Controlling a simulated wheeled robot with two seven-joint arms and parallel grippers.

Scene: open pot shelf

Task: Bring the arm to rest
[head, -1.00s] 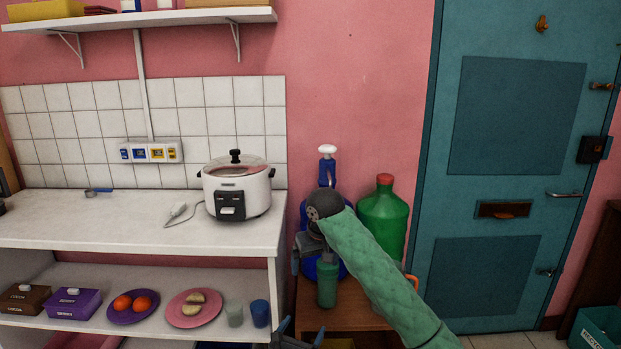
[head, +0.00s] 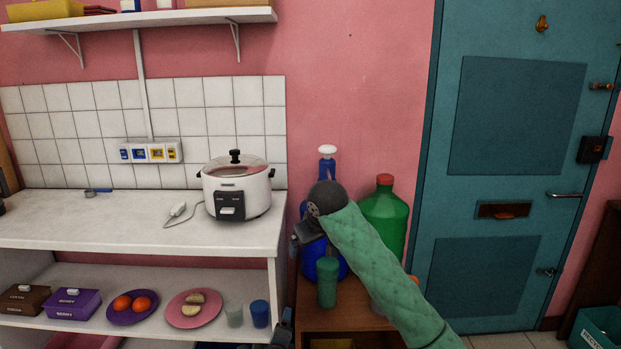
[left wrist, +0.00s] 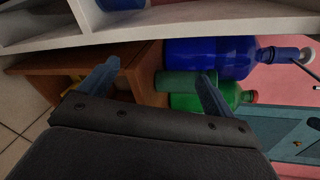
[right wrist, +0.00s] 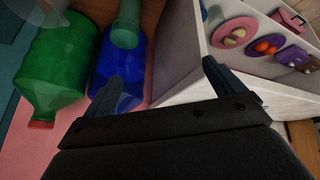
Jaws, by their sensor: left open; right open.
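My right gripper (head: 304,232) hangs beside the blue bottle in the head view, at the end of the green-sleeved right arm. In the right wrist view its two fingers (right wrist: 163,85) stand wide apart with nothing between them. My left gripper (head: 283,332) shows only in part at the bottom edge of the head view, below the counter's right end. In the left wrist view its fingers (left wrist: 155,87) are apart and empty, with the wooden stand and a green cup behind them.
A blue bottle (head: 327,165), a green bottle (head: 384,222) and a green cup (head: 327,283) stand on a low wooden stand (head: 345,318). The white shelf unit (head: 120,235) with a rice cooker (head: 237,190) is to the left. The teal door (head: 510,200) is to the right.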

